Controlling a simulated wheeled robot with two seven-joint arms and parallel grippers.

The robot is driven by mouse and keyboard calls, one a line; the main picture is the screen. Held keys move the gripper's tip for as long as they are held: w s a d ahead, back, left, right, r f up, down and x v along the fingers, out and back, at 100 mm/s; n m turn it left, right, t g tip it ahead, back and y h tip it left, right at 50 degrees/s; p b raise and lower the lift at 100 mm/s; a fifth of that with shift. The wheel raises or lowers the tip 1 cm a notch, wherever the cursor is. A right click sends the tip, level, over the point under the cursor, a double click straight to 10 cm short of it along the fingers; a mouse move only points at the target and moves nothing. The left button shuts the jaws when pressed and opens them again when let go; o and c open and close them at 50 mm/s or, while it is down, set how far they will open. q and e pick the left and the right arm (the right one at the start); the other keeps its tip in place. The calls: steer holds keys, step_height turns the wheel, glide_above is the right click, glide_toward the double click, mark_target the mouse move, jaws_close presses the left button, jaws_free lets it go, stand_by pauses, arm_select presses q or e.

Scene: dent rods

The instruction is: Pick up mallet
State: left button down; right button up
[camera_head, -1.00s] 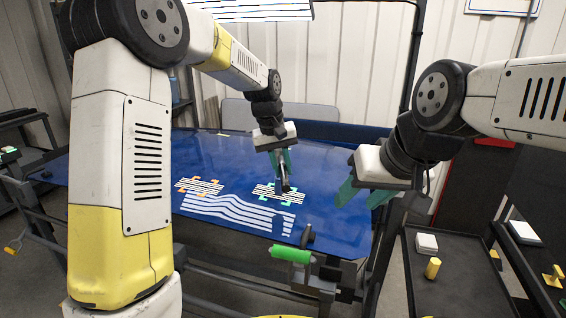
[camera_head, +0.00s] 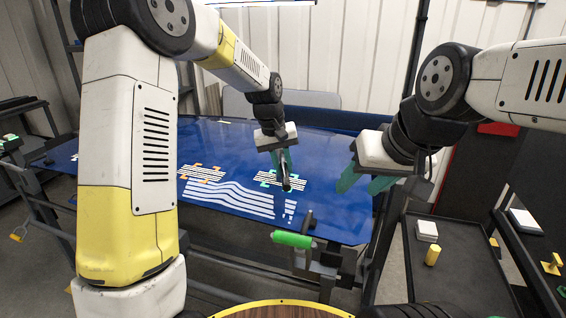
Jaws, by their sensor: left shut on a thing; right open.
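My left gripper (camera_head: 284,165) is shut on a dark rod-like tool (camera_head: 287,184) with a shiny end, above the blue panel (camera_head: 335,160). Most of the tool is hidden by the fingers. My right gripper (camera_head: 366,184) is open and empty, with teal fingers pointing down-left past the panel's right edge. No thing is clearly a mallet. A green cylinder (camera_head: 292,240) sits on a dark bracket at the panel's front edge, below both grippers; I cannot tell if it is a mallet part or a clamp handle.
The panel carries striped reflections and orange and green corner marks. A dark cart (camera_head: 462,285) at right holds a white block (camera_head: 427,231) and a yellow cylinder (camera_head: 432,256). A round wooden top (camera_head: 280,312) with a yellow rim is at the bottom edge. Dark racks stand at left.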

stand_by(0.7)
arm_select(q)
steer(key=shift+f, duration=0.45)
steer(key=shift+r, duration=0.1)
steer(key=shift+s+d+r, duration=0.1)
steer(key=shift+s+r, duration=0.05)
steer(key=shift+r, duration=3.3)
steer(key=s, duration=0.9)
steer(key=shift+d+f, duration=0.2)
steer(key=shift+d, duration=0.15)
